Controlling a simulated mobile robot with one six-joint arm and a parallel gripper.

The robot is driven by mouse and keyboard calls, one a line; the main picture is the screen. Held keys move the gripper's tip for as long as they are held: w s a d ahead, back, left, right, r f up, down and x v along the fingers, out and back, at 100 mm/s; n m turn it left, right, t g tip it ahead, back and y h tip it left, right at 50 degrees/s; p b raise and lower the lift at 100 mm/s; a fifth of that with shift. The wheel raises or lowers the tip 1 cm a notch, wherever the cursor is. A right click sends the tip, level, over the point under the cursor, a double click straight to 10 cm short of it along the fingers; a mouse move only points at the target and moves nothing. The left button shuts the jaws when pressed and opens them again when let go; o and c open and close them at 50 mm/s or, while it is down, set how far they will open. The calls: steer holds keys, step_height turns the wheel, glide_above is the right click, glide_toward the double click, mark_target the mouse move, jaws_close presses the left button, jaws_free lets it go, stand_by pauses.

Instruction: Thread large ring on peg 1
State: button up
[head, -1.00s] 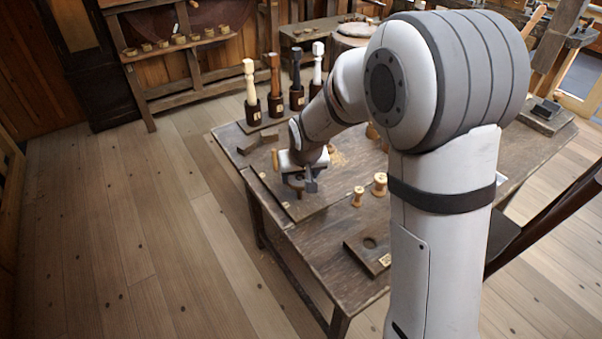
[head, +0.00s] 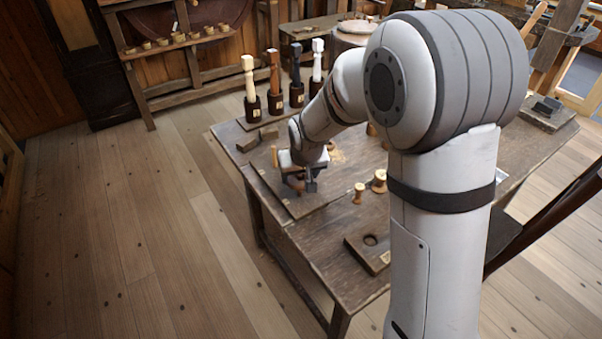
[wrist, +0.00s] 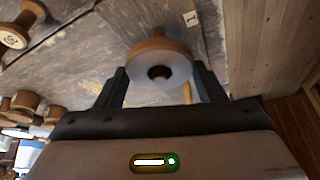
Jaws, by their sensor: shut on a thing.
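My gripper (wrist: 161,82) is shut on the large ring (wrist: 160,46), a round spool-like wooden piece with a pale grey face and a dark central hole. In the head view my gripper (head: 303,186) is low over the board (head: 318,200) on the table; the held piece is mostly hidden there. A thin upright wooden peg (head: 274,157) stands on the board, just left of my gripper. In the wrist view a thin pale stick (wrist: 187,92), likely this peg, shows beside the ring, partly hidden. A label marked 1 (wrist: 191,18) lies beyond the ring. The ring appears beside the peg, not around it.
Two small wooden spools (head: 359,192) (head: 379,181) stand right of the board. A dark block with a round hole (head: 370,252) lies near the table's front edge. Several tool handles in dark holders (head: 253,108) stand at the back left. Floor left of the table is clear.

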steer(key=o, duration=1.1)
steer(key=shift+c, duration=0.2)
steer(key=shift+o, duration=0.5)
steer(key=shift+o, duration=0.7)
step_height(320, 180, up, 10)
steer(key=p, duration=0.6)
